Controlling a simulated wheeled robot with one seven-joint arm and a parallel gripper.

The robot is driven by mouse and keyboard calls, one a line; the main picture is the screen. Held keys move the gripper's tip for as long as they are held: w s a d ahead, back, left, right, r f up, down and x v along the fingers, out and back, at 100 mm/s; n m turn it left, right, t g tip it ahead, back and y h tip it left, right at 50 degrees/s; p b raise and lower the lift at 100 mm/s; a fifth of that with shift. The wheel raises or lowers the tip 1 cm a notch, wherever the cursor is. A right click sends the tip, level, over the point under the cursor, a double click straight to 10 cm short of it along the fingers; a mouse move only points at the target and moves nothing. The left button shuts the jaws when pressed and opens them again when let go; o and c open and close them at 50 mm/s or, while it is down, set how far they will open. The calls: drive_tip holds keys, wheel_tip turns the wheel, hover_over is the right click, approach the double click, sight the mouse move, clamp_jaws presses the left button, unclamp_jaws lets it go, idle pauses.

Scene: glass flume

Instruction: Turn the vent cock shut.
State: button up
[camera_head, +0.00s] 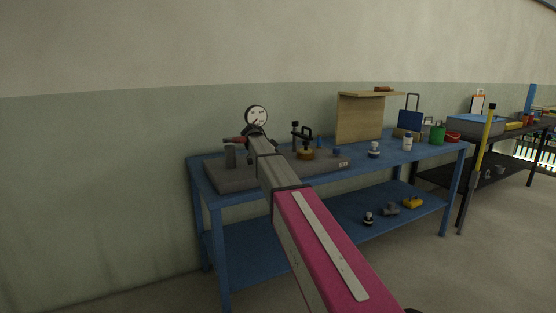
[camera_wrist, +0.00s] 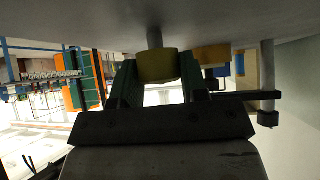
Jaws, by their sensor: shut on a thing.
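In the wrist view, a dull yellow cylinder (camera_wrist: 157,66) on a short grey stem sits between the two green fingers of my gripper (camera_wrist: 160,84), which is shut on it. The stem meets a grey surface along the top of this view. This yellow piece may be the vent cock; its turn position cannot be read. In the head view my arm covers the gripper and the held piece. The arm reaches over the grey slab (camera_head: 232,181) on the blue bench, below a round white dial (camera_head: 257,116).
A brass piece with a black handle (camera_head: 305,153) stands right of my arm; a black bar (camera_wrist: 245,96) lies close beside the right finger. A grey cylinder (camera_head: 230,156) stands left. A wooden panel (camera_head: 360,118), white bottle (camera_head: 408,143) and green bucket (camera_head: 437,134) stand farther right.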

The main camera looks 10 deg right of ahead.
idle(0.3)
drive_tip(key=o, duration=0.9)
